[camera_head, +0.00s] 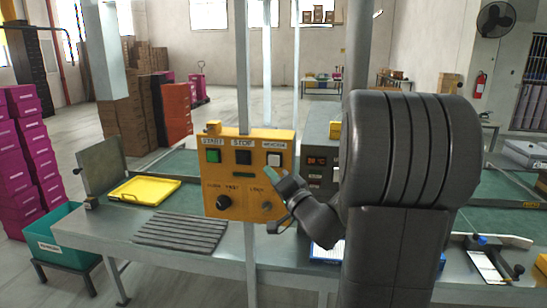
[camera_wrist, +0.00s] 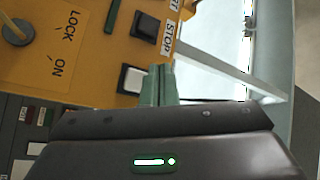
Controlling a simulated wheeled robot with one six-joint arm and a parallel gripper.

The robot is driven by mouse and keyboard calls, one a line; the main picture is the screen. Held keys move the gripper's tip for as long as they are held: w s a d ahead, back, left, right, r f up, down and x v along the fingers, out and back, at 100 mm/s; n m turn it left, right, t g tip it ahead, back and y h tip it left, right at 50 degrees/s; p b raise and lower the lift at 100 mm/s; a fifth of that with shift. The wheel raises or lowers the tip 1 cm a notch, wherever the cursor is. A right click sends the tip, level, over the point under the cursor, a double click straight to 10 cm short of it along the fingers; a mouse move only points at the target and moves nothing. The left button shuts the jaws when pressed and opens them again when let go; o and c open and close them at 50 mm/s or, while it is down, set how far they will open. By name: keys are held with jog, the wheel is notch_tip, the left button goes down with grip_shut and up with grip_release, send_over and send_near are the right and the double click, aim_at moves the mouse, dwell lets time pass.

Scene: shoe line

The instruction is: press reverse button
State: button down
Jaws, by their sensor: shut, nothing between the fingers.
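An orange control box (camera_head: 249,190) has a green START button (camera_head: 213,156), a black STOP button (camera_head: 243,157) and a white REVERSE button (camera_head: 274,159) in a row. My gripper (camera_head: 270,173) is shut and empty, its greenish fingertips just below the white button in the head view. In the wrist view the fingertips (camera_wrist: 158,70) are beside the white button (camera_wrist: 132,80), overlapping the edge of the box face. The STOP button (camera_wrist: 146,27) is farther off there. I cannot tell whether the fingertips touch the white button.
A black knob (camera_head: 223,202) and a lock switch (camera_head: 267,207) are low on the box. A grey control box (camera_head: 318,150) stands behind my arm. A yellow tray (camera_head: 145,190) and a ribbed grey mat (camera_head: 182,232) lie on the bench to the left.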

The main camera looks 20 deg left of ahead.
aim_at(274, 160)
jog(key=shift+w+a+b, duration=0.25)
jog(key=shift+w, duration=0.8)
jog(key=shift+w+a+b, duration=0.2)
jog(key=shift+w+a, duration=0.05)
jog(key=shift+w, duration=0.75)
jog(key=shift+w+f+b, duration=0.1)
jog(key=shift+w+b, duration=0.2)
jog(key=shift+b, duration=0.3)
